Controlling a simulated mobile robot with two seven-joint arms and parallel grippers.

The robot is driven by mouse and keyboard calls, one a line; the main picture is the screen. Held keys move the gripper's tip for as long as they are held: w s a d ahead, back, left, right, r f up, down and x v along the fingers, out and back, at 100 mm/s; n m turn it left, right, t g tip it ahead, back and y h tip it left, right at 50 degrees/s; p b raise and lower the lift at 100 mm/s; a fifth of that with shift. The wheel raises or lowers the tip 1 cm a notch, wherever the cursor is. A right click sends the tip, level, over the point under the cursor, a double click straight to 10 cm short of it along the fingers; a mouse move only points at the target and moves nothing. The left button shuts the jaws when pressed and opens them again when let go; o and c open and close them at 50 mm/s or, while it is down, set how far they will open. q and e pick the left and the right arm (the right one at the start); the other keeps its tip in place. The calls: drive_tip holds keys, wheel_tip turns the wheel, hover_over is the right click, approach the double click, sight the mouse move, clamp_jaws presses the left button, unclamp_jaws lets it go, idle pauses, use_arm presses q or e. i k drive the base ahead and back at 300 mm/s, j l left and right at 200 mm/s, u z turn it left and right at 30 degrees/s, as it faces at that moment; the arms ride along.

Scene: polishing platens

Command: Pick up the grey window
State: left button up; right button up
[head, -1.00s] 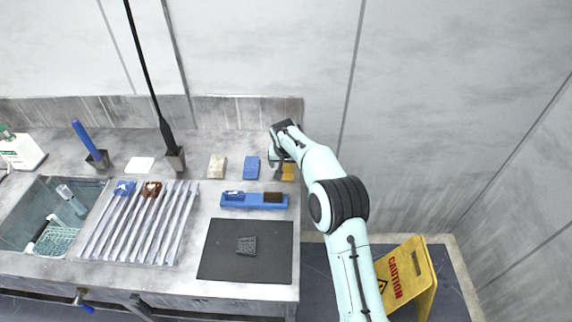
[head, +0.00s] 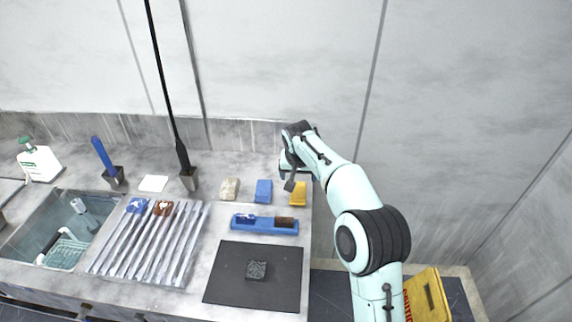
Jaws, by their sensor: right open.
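A small dark grey, speckled, squarish piece (head: 256,270) lies flat on a black mat (head: 225,283) at the front right of the counter. It is the only grey piece on the mat, and I take it for the grey window. My right gripper (head: 291,184) is open and empty at the back right of the counter. It is near the top of a yellow block (head: 298,197), well behind the mat and apart from the grey piece. My left gripper is not in view.
A blue holder (head: 264,224) with a blue and a brown piece stands behind the mat. A blue block (head: 263,191) and a beige block (head: 229,188) sit farther back. A ribbed rack (head: 150,245) and sink lie left. A yellow caution sign (head: 428,295) stands right of the counter.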

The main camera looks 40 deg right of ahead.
sight(256, 271)
drive_tip(key=k+j, duration=0.55)
drive_tip(key=j, duration=0.15)
drive_tip(key=k+j, duration=0.6)
drive_tip(key=j, duration=0.15)
